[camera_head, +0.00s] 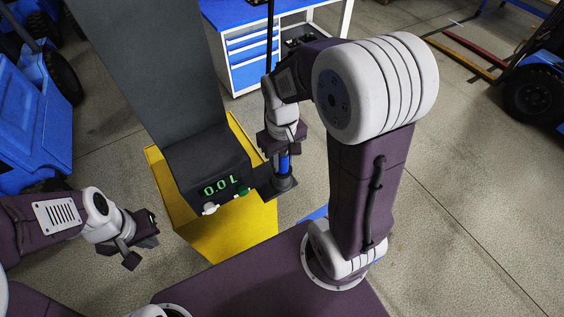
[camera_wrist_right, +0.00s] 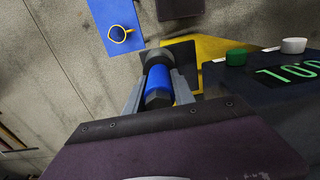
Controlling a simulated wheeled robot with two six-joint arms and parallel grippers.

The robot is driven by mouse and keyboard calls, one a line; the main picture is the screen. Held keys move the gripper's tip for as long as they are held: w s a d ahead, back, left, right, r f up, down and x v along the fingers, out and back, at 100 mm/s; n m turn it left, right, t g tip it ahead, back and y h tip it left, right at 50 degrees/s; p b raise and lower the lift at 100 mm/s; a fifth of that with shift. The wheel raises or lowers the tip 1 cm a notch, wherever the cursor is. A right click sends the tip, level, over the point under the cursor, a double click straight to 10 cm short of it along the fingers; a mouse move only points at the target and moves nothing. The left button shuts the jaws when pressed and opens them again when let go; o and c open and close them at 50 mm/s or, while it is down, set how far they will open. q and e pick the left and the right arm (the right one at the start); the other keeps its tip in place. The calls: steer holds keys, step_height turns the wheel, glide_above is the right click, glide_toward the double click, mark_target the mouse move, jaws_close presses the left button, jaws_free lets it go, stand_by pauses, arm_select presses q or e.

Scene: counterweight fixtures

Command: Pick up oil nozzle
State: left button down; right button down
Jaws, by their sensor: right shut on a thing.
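The oil nozzle (camera_head: 284,163) has a blue grip and dark ends, and it stands upright in a dark holder (camera_head: 284,184) on the side of the dispenser. My right gripper (camera_head: 283,153) is around the nozzle's blue part. In the right wrist view, the nozzle (camera_wrist_right: 158,85) lies between the two grey fingers of the right gripper (camera_wrist_right: 158,92), which are shut on it. Its far end is at the dark holder plate (camera_wrist_right: 183,58). My left gripper (camera_head: 141,243) is empty at the left, its fingers apart.
The dispenser has a dark display (camera_head: 218,188) with green digits, a white knob (camera_head: 209,209) and a green knob (camera_head: 242,191), on a yellow base (camera_head: 235,235). A blue workbench (camera_head: 240,15) with drawers stands behind. A forklift (camera_head: 540,85) is at the right.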

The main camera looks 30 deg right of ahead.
steer(key=shift+r, duration=0.1)
step_height(320, 180, up, 10)
steer(key=shift+f+b, duration=0.1)
steer(key=shift+b, duration=0.4)
